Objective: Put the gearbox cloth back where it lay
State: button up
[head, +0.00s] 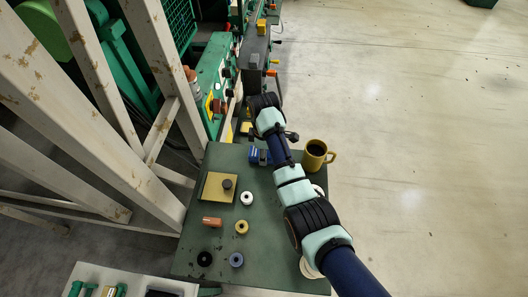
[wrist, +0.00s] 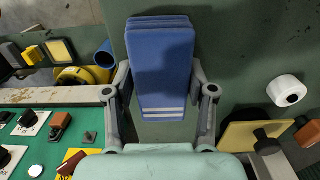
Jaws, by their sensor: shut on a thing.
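The gearbox cloth appears to be the folded blue cloth with white stripes near one end (wrist: 162,60). In the wrist view it lies between the two grey fingers of my gripper (wrist: 161,98), which is shut on it. In the head view the cloth (head: 260,157) shows as a small blue patch at the far end of the green table (head: 275,245), beside my arm. My gripper's fingers are mostly hidden there by my wrist. I cannot tell whether the cloth touches the tabletop or hangs above it.
A yellow mug (head: 316,156) with dark contents stands close right of my arm. A green machine (head: 215,70) stands beyond.

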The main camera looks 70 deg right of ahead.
jog(key=o, duration=1.1)
jog(key=shift+r+p, duration=0.85)
jog(key=shift+r, duration=3.1)
